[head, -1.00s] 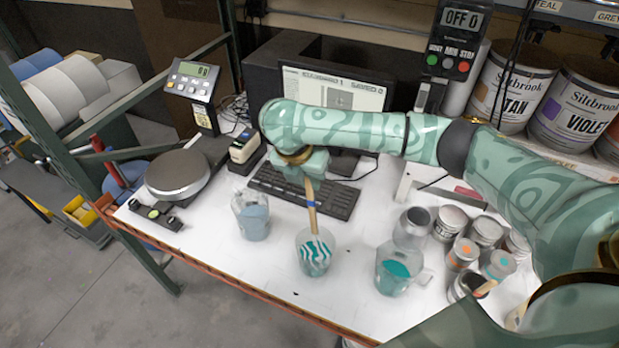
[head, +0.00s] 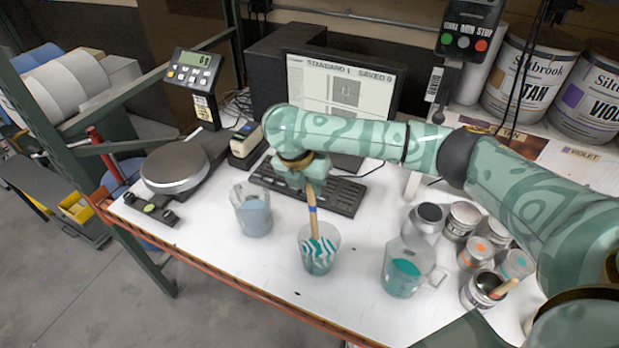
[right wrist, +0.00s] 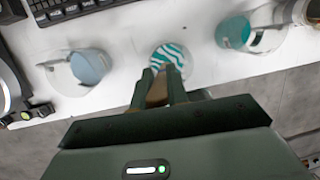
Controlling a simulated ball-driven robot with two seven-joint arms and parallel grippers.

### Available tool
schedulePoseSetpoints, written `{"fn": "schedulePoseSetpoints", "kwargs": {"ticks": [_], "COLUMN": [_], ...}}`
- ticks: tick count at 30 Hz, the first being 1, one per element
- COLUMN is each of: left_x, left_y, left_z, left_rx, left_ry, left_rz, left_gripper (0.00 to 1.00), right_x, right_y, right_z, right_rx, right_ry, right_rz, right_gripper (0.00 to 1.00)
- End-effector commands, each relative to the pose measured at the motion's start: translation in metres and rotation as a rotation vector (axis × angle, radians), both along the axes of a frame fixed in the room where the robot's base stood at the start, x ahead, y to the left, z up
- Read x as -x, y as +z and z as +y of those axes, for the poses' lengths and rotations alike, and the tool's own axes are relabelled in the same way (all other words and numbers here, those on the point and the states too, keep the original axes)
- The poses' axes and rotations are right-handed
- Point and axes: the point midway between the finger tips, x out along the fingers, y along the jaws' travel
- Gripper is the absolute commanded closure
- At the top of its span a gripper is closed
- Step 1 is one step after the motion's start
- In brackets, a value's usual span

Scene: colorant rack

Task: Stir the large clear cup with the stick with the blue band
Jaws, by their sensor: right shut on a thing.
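The large clear cup (head: 319,255) stands upright near the table's front edge, with teal and white streaks showing inside. The wooden stick with the blue band (head: 313,220) stands in it nearly upright, its lower end hidden in the contents. My right gripper (head: 306,180) is above the cup, shut on the stick's upper end. In the right wrist view the fingers (right wrist: 161,84) close on the stick, with the streaked cup (right wrist: 172,58) just beyond. My left gripper is not in view.
A clear cup with blue contents (head: 253,215) stands left, and a clear jug with teal contents (head: 405,272) right. Several small cans (head: 463,220) crowd the right side. A scale (head: 174,168), keyboard (head: 335,196) and monitor (head: 345,90) are behind. White table shows between the cups.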

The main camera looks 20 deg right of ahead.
Motion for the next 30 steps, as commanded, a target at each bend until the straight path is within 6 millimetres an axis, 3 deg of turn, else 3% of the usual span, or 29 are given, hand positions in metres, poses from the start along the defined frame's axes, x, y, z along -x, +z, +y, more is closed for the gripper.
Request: {"fn": "schedulePoseSetpoints", "kwargs": {"ticks": [30], "left_x": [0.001], "left_y": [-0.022], "left_z": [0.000], "left_rx": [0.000], "left_ry": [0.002], "left_rz": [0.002], "left_gripper": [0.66], "right_x": [0.014], "right_y": [-0.094], "right_z": [-0.003], "right_rx": [0.000], "right_ry": [-0.002], "right_rz": [0.002], "right_gripper": [1.00]}}
